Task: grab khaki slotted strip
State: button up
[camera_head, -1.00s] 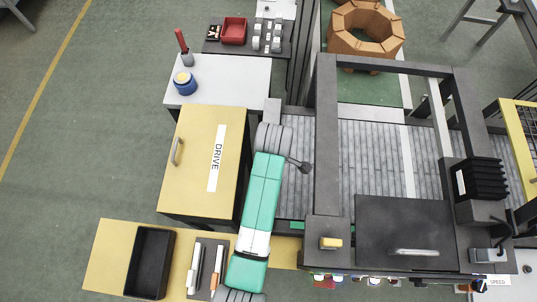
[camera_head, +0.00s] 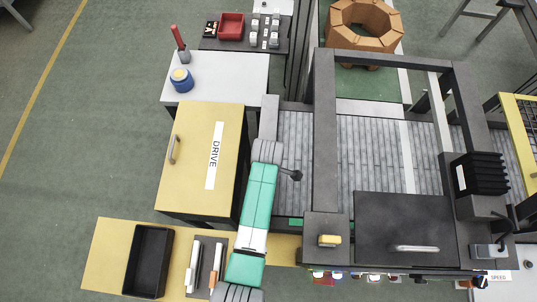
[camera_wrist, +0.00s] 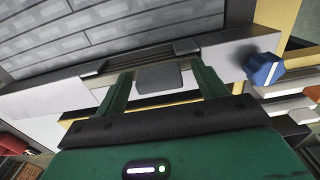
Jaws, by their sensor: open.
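In the wrist view my gripper (camera_wrist: 162,88) has its two green fingers apart, with a clear gap between them. A small grey block (camera_wrist: 158,78) shows in that gap, beyond the fingers; I cannot tell whether they touch it. A thin yellowish band (camera_wrist: 150,103) runs across behind the fingers, partly hidden by them. I cannot tell whether it is the khaki slotted strip, and no slots can be made out. My gripper cannot be made out in the head view.
A blue knob (camera_wrist: 264,69) stands close right of the fingers. A grey slatted surface (camera_wrist: 75,40) lies beyond them. In the head view, a yellow cabinet (camera_head: 190,155), a black tray (camera_head: 148,262) and a dark machine frame (camera_head: 325,150) surround my arm.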

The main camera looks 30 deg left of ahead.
jog(key=c, duration=1.1)
notch_tip(320, 180, up, 10)
jog(key=shift+r+p, duration=0.1)
jog(key=shift+p, duration=0.3)
